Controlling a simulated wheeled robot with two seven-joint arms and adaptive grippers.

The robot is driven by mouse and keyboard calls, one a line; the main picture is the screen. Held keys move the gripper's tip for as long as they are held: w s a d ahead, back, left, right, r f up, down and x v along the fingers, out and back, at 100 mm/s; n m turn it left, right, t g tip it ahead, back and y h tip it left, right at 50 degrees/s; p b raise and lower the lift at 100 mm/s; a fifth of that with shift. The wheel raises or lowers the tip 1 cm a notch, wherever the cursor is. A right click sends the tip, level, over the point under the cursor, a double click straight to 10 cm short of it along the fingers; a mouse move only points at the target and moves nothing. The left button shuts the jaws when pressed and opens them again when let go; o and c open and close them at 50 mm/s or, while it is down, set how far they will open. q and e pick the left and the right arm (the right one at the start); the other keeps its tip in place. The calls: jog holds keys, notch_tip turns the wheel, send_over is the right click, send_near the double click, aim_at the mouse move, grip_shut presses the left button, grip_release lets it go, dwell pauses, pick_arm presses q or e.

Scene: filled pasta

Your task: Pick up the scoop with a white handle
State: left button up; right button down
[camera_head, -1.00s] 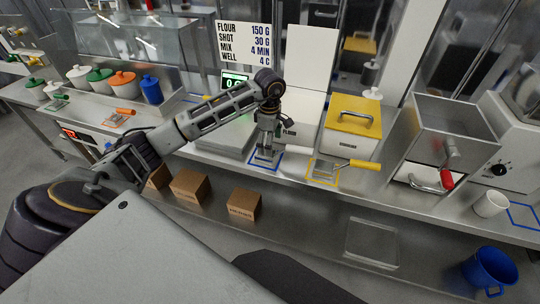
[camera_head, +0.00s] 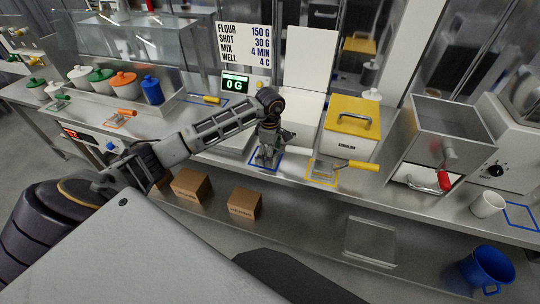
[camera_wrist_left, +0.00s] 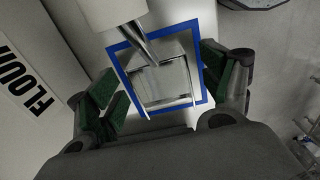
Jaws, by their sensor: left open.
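The scoop (camera_wrist_left: 160,82) has a shiny metal pan and a white handle (camera_wrist_left: 112,12). In the left wrist view it lies inside a blue square outline (camera_wrist_left: 203,75), with its handle reaching to the top edge. My left gripper (camera_wrist_left: 158,90) is open, with one dark green-padded finger on each side of the scoop, and holds nothing. In the head view my left gripper (camera_head: 265,160) points down over the blue outline (camera_head: 277,170) on the counter and hides most of the scoop. I cannot tell whether the fingers touch it. My right gripper is not in view.
A yellow-handled scoop (camera_head: 330,167) lies in a yellow outline just right of my gripper. Behind it stands a bin with a yellow lid (camera_head: 352,119). A white FLOUR bin (camera_wrist_left: 30,75) is close on the left in the wrist view. A display (camera_head: 235,85) reads 0 G.

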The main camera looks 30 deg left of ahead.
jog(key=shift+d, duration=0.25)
pick_arm(q)
jog(key=shift+c, duration=1)
jog(key=c, duration=0.9)
jog(key=shift+r, duration=0.1)
jog(key=shift+w+r, duration=0.1)
jog(key=shift+r, duration=0.75)
notch_tip(320, 180, up, 8)
jog(key=b, duration=0.1)
jog(key=shift+b, duration=0.3)
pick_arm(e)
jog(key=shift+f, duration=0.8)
